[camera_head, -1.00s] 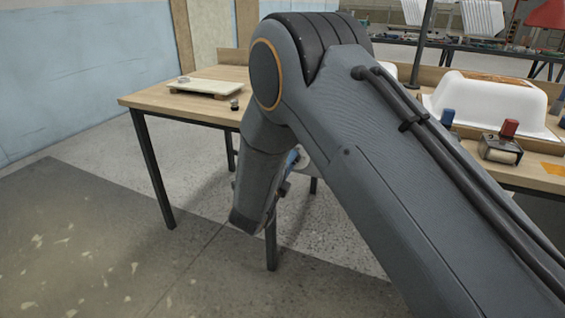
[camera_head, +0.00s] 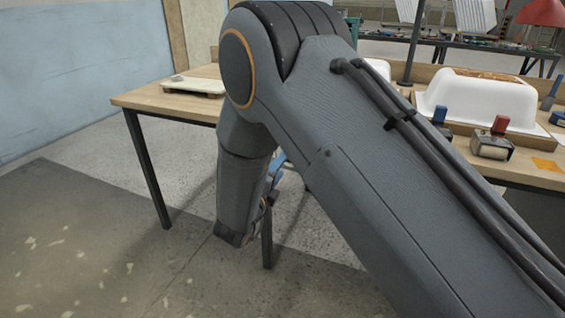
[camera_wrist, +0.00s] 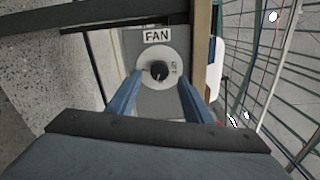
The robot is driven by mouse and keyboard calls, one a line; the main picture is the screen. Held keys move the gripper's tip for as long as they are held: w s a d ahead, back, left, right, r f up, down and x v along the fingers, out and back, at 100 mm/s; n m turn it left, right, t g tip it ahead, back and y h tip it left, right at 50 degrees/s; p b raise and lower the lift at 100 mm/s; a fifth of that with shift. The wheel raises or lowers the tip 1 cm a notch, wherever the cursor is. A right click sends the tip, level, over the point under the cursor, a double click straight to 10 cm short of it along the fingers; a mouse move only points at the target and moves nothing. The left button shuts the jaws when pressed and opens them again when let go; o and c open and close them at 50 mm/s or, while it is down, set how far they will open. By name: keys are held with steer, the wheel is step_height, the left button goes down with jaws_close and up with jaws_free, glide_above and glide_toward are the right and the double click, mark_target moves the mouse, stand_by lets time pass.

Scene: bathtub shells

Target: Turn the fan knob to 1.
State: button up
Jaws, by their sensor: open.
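The fan knob (camera_wrist: 158,71) is small and black. It sits in the middle of a round white dial (camera_wrist: 146,59) on a grey panel, below a white FAN label (camera_wrist: 157,35) in the wrist view. Small marks show at the dial's right side, too small to read. The way the knob points is unclear. My gripper (camera_wrist: 160,80) is open, its two blue fingers reaching toward the dial. The knob appears between the fingertips in the picture; I cannot tell whether they touch it. In the head view my arm hides the knob and panel.
A wooden table (camera_head: 135,101) with black legs stands behind my arm, a pale board (camera_head: 194,87) on it. A white tub shell (camera_head: 480,98) and a red-handled tool (camera_head: 494,138) are at right. A wooden edge (camera_wrist: 200,40) runs beside the panel.

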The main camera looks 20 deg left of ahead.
steer(key=shift+s+a, duration=0.1)
steer(key=shift+s, duration=1.5)
